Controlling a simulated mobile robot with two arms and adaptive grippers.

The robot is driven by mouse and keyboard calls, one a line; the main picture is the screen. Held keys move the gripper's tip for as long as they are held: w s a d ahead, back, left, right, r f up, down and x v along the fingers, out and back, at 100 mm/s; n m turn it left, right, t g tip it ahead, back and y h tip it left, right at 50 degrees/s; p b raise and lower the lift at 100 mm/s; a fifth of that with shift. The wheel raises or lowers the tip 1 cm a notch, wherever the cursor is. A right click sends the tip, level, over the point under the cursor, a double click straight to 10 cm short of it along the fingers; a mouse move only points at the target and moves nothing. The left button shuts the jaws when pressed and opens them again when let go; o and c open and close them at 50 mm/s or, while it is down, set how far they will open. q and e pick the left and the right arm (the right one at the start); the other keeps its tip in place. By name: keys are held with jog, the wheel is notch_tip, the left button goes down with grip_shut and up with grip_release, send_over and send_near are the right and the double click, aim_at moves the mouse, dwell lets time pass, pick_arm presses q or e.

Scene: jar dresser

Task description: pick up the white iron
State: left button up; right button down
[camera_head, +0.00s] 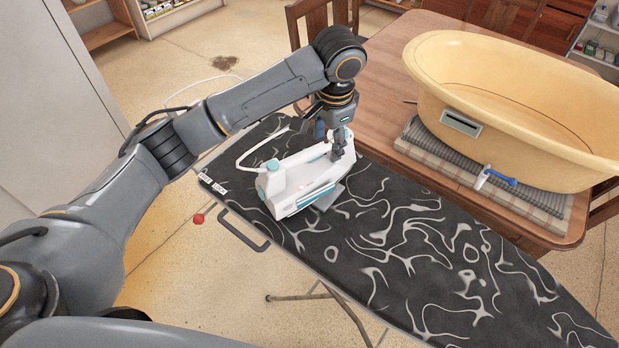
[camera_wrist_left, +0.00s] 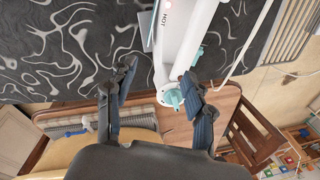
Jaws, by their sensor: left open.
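The white iron (camera_head: 300,182) with teal parts sits on the dark patterned ironing board (camera_head: 440,255), near the board's left end. It also shows in the wrist view (camera_wrist_left: 180,42), with "HOT" lettering on it. My left gripper (camera_head: 342,148) is over the iron's far right end in the head view. In the wrist view my left gripper (camera_wrist_left: 158,78) has its fingers apart, with the iron's white part with a teal end lying between them. Whether a finger touches it, I cannot tell. My right gripper is not in view.
A wooden table (camera_head: 385,75) behind the board carries a yellow tub (camera_head: 520,95) on folded cloths (camera_head: 535,198), plus a blue-and-white brush (camera_head: 497,178). A chair (camera_head: 320,25) stands behind. A small red ball (camera_head: 198,219) shows beside the board. The board's right part is clear.

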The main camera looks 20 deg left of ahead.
pick_arm(q)
jog(key=y, duration=0.1)
send_near(312, 150)
jog(key=shift+n, duration=0.3)
jog(key=p+x, duration=0.2)
jog(key=x, duration=0.4)
jog(key=p+x, duration=0.2)
jog(key=x, duration=0.3)
jog(key=shift+w+f, duration=0.1)
jog(key=shift+f, duration=0.05)
jog(key=shift+f+p, duration=0.2)
jog(key=shift+p, duration=0.15)
grip_shut()
